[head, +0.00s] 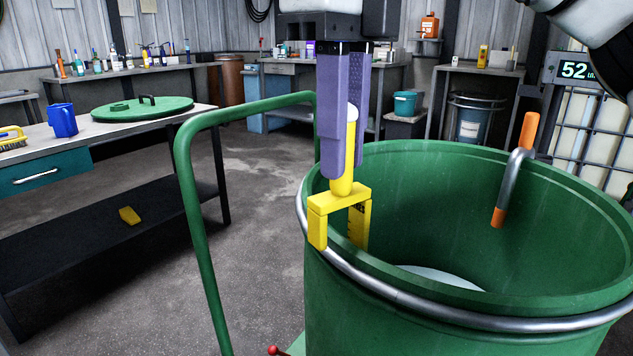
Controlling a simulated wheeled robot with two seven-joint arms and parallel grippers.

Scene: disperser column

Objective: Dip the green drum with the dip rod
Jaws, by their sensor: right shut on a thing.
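The green drum (370,325) stands open in the right half of the head view. A pale surface (440,276) shows low inside it. My right gripper (343,172), with purple fingers, is shut on the upright yellow grip of the dip rod (340,196) at the drum's near left rim. The rod's yellow fork-shaped head has one short leg outside the rim and a longer, dark-marked leg on the inner side. I cannot tell whether the fork rests on the rim. The rod's lower end is hidden behind the drum wall. My left gripper is not in view.
A grey hook with orange ends (515,172) hangs over the drum's far rim. A green tube handle (190,220) rises left of the drum. A bench (90,142) at left holds a green lid (142,107) and blue jug (62,120). A display (578,70) reads 52.

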